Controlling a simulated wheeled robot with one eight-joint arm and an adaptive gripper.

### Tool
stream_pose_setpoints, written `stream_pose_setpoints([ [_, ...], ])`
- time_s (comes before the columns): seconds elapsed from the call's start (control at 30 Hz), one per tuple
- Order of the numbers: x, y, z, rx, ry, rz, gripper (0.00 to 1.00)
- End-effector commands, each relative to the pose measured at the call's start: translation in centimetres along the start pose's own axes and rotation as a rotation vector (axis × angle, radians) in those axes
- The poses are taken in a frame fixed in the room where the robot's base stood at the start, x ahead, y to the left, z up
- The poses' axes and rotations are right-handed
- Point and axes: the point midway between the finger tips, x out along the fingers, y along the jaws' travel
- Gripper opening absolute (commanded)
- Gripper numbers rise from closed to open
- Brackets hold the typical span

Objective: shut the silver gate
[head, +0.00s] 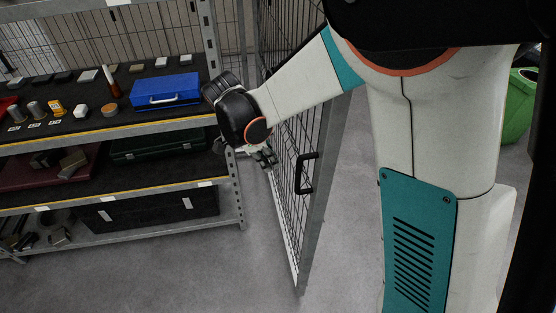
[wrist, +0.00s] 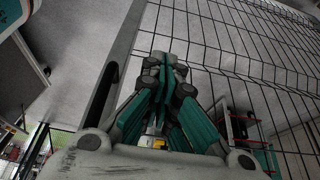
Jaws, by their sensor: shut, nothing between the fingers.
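The silver gate (head: 312,235) is a wire-mesh panel in a grey metal frame. It stands swung out from the shelving towards the camera in the head view. A black handle (head: 306,173) is on its frame. My gripper (head: 264,157) is on the shelf side of the gate, close to the mesh, partly hidden by my wrist. In the wrist view my gripper (wrist: 165,62) has its fingers together and empty, with the gate's mesh (wrist: 225,45) behind and to the right. A grey frame bar (wrist: 127,45) runs left of the fingers. I cannot tell whether they touch the gate.
A shelving unit (head: 110,133) stands at the left, with a blue case (head: 166,90) and several small items on it. A green bin (head: 519,105) is at the far right. Grey floor (head: 190,275) is clear in front of the shelves.

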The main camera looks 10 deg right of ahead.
Motion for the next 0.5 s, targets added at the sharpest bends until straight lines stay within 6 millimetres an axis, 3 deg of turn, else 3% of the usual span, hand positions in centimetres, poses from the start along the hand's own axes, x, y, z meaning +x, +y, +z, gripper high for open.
stream_pose_setpoints([
  [0.43, 8.9, -0.1, 0.0, 0.001, -0.001, 0.0, 0.0],
  [0.5, 8.9, 0.0, -1.4, 0.001, -0.001, 0.0, 0.0],
])
